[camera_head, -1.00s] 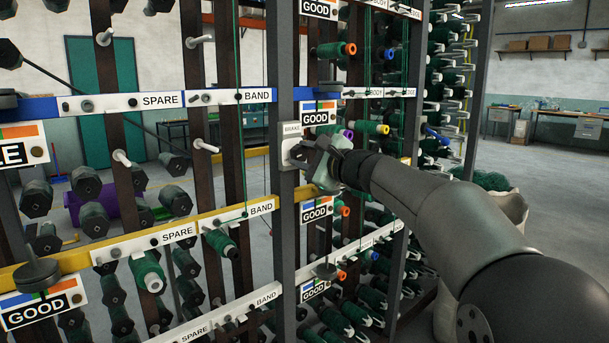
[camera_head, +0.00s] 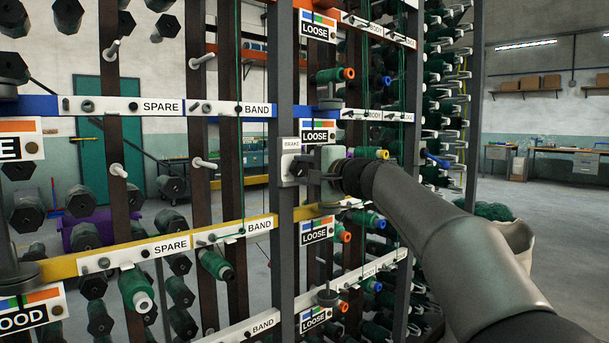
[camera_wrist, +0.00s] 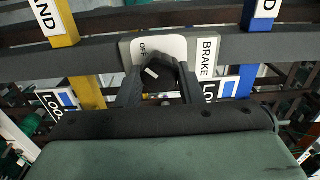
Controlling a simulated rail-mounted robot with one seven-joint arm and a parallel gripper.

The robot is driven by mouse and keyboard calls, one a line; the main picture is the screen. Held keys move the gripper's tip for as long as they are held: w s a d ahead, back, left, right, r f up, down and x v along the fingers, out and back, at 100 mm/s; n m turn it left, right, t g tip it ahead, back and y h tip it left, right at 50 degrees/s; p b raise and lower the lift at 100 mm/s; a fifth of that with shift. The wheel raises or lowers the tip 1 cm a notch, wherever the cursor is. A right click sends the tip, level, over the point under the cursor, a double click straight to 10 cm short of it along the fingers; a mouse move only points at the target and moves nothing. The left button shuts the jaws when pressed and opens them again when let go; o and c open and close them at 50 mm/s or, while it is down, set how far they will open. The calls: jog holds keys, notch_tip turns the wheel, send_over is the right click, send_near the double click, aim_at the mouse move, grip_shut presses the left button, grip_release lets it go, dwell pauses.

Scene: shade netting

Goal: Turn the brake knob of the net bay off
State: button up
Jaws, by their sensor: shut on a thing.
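The brake plate (camera_head: 290,147), labelled BRAKE, is fixed on the dark upright post of the net bay. In the wrist view the white plate (camera_wrist: 175,46) reads OFF beside the knob. The dark brake knob (camera_wrist: 157,78) has a white mark and sits between my fingers. My gripper (camera_wrist: 158,80) is shut on the knob, with a finger on each side. In the head view my gripper (camera_head: 309,174) reaches the knob from the right and mostly hides it. Signs on this bay read LOOSE (camera_head: 317,135).
Blue and yellow rails with SPARE (camera_head: 160,107) and BAND labels run left of the post. Green yarn bobbins (camera_head: 218,265) and bare pegs stand close around. Open floor lies at the right.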

dwell(0.4)
jog(key=o, duration=1)
jog(key=shift+c, duration=0.2)
jog(key=shift+s, duration=0.1)
jog(key=b+v, duration=0.1)
jog(key=v, duration=1.6)
jog(key=shift+s+d+r, duration=0.1)
jog(key=shift+d, duration=0.05)
